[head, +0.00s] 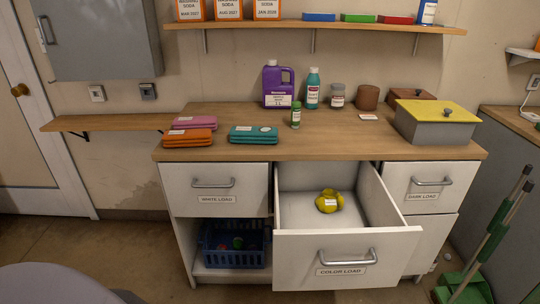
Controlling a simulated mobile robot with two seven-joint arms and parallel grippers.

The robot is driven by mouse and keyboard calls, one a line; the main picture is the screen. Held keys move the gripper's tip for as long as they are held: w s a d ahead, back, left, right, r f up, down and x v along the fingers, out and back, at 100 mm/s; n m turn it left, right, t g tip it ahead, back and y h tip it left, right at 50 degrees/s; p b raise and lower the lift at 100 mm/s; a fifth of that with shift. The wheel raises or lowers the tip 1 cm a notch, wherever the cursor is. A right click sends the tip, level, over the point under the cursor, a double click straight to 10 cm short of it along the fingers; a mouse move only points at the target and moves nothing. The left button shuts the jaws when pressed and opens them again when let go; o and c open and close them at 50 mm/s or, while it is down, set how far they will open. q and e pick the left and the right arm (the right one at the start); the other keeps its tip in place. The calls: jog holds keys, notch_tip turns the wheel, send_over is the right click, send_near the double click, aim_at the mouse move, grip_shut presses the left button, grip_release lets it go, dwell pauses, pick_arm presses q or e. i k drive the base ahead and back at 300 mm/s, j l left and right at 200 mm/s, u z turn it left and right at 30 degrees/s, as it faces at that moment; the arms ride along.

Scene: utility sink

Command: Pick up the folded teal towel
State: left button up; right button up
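The folded teal towel (253,136) lies flat on the wooden countertop (330,150), near its front edge and left of the middle. It looks like a stack of folded layers with a small pale label on top. Neither of my grippers shows in the head view, and nothing touches the towel.
Orange (188,139) and pink (194,122) folded towels lie left of it. A small green bottle (296,115) stands to its right, a purple jug (278,86) behind. The COLOR LOAD drawer (330,252) is open, holding a yellow item (328,199). A shelf (310,25) hangs above.

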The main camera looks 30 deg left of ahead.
aim_at(238, 134)
jog(key=u, duration=1.1)
